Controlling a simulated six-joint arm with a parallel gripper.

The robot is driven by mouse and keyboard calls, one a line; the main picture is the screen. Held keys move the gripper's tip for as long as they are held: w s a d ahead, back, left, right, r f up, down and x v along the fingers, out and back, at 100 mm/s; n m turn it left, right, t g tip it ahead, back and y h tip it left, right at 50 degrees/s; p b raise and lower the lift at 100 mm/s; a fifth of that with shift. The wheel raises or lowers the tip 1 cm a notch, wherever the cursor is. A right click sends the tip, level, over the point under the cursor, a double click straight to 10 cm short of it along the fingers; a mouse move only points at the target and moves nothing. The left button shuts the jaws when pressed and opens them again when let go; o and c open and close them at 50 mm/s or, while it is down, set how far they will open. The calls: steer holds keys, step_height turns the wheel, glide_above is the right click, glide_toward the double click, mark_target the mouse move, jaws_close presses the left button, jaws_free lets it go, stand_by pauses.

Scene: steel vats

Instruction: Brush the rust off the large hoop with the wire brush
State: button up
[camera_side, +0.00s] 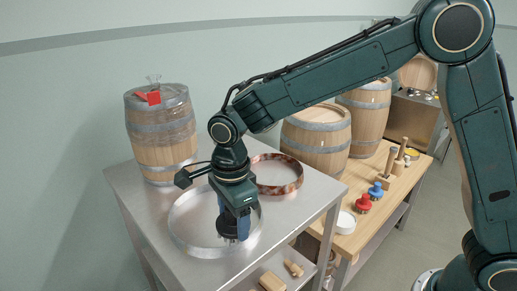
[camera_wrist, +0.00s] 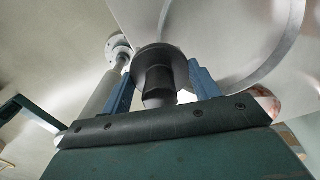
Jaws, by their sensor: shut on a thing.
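My gripper (camera_side: 234,218) points down and is shut on a dark, round-headed tool, taken to be the wire brush (camera_side: 228,236). In the wrist view the brush's black handle and disc (camera_wrist: 156,62) sit between my blue fingers. The large hoop (camera_side: 176,229) is a silvery ring lying flat on the steel table; no rust shows on the parts I can see. The brush is over the hoop's front right part; I cannot tell whether it touches. My gripper hides part of the hoop. A smaller, rusty brown hoop (camera_side: 284,188) lies behind and to the right.
A barrel (camera_side: 163,135) with a red item (camera_side: 153,97) on top stands at the steel table's (camera_side: 147,209) back left. A wooden bench at right holds barrels (camera_side: 317,139), red (camera_side: 363,203) and blue (camera_side: 375,191) knobbed tools, mallets and a white round container (camera_side: 345,223).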

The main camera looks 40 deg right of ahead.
steer(key=shift+r, duration=2.25)
